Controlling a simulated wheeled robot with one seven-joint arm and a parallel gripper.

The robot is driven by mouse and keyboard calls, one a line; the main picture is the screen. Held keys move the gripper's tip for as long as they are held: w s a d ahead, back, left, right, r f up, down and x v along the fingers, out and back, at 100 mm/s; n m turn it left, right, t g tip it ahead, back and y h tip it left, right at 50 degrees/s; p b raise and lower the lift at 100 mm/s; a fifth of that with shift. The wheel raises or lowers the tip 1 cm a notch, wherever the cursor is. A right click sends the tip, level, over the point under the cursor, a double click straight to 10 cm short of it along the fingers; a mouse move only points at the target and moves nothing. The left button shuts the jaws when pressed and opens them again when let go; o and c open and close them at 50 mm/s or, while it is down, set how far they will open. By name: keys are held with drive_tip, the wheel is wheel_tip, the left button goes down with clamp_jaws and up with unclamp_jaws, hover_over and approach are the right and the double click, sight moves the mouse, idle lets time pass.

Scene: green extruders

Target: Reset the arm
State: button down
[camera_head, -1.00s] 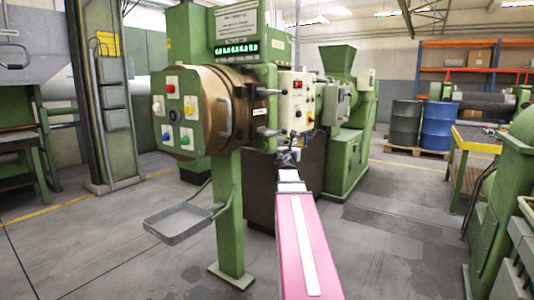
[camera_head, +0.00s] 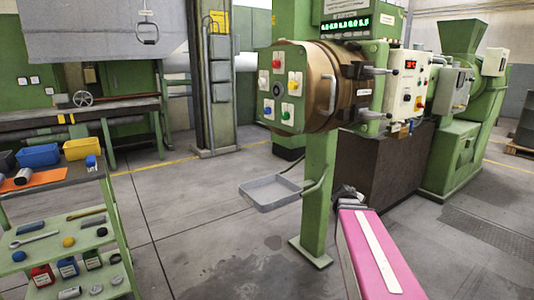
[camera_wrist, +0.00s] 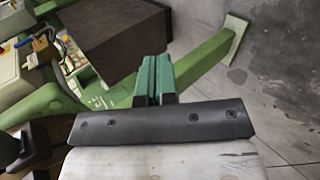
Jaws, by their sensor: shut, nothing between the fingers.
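My gripper (camera_wrist: 152,78) shows in the wrist view with its two green fingers pressed together and nothing between them. In the head view my pink arm reaches forward from the bottom right. Its small grey end (camera_head: 348,193) is low in front of the extruder's dark base cabinet (camera_head: 385,165). The fingers are too small to make out there. The green extruder (camera_head: 325,90) has a brown round head with coloured buttons and a control box (camera_head: 408,88) on its right.
A green tool rack (camera_head: 60,235) with bins and tools stands at the left.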

drive_tip(key=s+a+f+m+g+y, duration=0.3)
drive_tip(key=s+a+f+m+y, duration=0.1)
drive_tip(key=s+a+f, duration=0.3)
drive_tip(key=s+a+f+m+g+y, duration=0.3)
drive_tip(key=s+a+f, duration=0.4)
drive_tip(key=a, duration=0.5)
drive_tip(key=shift+s+a+f+m+y, duration=0.15)
drive_tip(key=shift+a+f+m+y, duration=0.05)
drive_tip(key=shift+f+m+y, duration=0.25)
